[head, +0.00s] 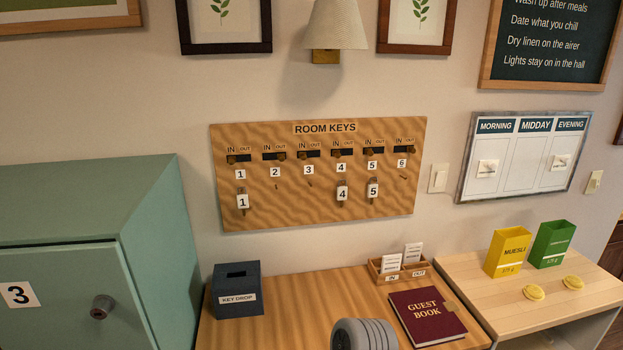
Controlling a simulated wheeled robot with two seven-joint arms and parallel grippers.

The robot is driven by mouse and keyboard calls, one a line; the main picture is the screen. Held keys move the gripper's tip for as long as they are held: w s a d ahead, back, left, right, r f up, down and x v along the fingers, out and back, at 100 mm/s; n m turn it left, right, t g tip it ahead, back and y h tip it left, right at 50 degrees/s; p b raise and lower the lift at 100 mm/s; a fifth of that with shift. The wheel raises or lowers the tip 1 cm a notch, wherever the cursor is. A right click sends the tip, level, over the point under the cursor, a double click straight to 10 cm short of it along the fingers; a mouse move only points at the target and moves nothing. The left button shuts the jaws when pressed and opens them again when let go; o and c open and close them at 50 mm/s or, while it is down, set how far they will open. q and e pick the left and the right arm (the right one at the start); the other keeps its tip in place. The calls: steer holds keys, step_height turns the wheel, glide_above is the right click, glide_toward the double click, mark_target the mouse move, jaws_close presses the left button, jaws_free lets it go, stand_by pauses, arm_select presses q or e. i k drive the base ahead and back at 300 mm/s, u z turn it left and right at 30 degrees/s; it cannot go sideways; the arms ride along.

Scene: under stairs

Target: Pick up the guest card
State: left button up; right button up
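Two small white cards stand upright in a small wooden two-part box (376,276) at the back of the wooden desk. One card (391,262) is in the part labelled IN, and the other card (413,251) is in the part labelled OUT. Their print is too small to read, so I cannot tell which is a guest card. The dark red guest book (425,316) lies closed just in front of the box. Neither of my grippers shows in the head view.
A dark key drop box (237,290) stands on the desk's left, beside a green cabinet (85,240). The room keys board (318,215) hangs above. A grey ribbed shape fills the bottom centre. Right, a pale table (490,277) holds yellow (507,252) and green (551,244) boxes.

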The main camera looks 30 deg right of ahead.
mark_target(392, 263)
steer(key=u, duration=1.45)
steer(key=k, duration=1.3)
steer(key=z, duration=1.3)
